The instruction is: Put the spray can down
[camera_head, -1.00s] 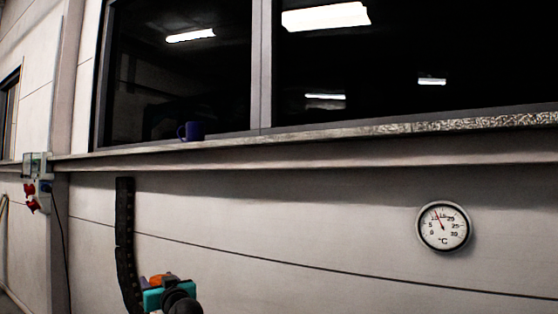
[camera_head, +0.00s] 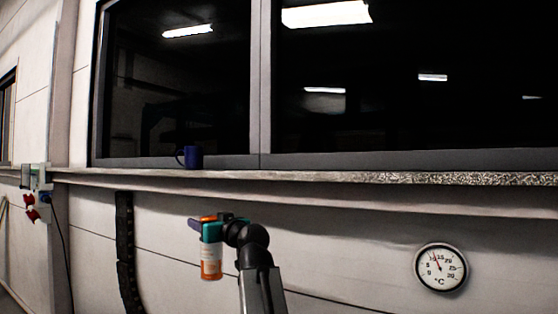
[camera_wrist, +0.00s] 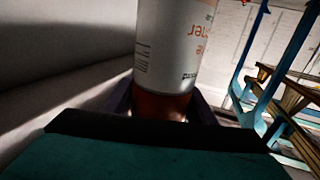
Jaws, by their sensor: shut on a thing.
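The spray can (camera_head: 211,262) is white and orange and hangs upright below my gripper (camera_head: 203,225) in the head view, in front of the wall and lower than the window sill. In the wrist view the can (camera_wrist: 172,50) fills the upper middle, with printed text and a barcode on its white part and an orange-red band nearest the gripper. My gripper (camera_wrist: 165,108) is shut on it, its dark fingers on either side. The fingertips are partly hidden by the can and the teal gripper body.
A narrow window sill (camera_head: 330,177) runs along the wall above the gripper, with a dark blue mug (camera_head: 192,157) on it. A round thermometer (camera_head: 440,267) hangs at right, a black cable duct (camera_head: 126,250) at left. Blue-framed wooden furniture (camera_wrist: 285,90) shows in the wrist view.

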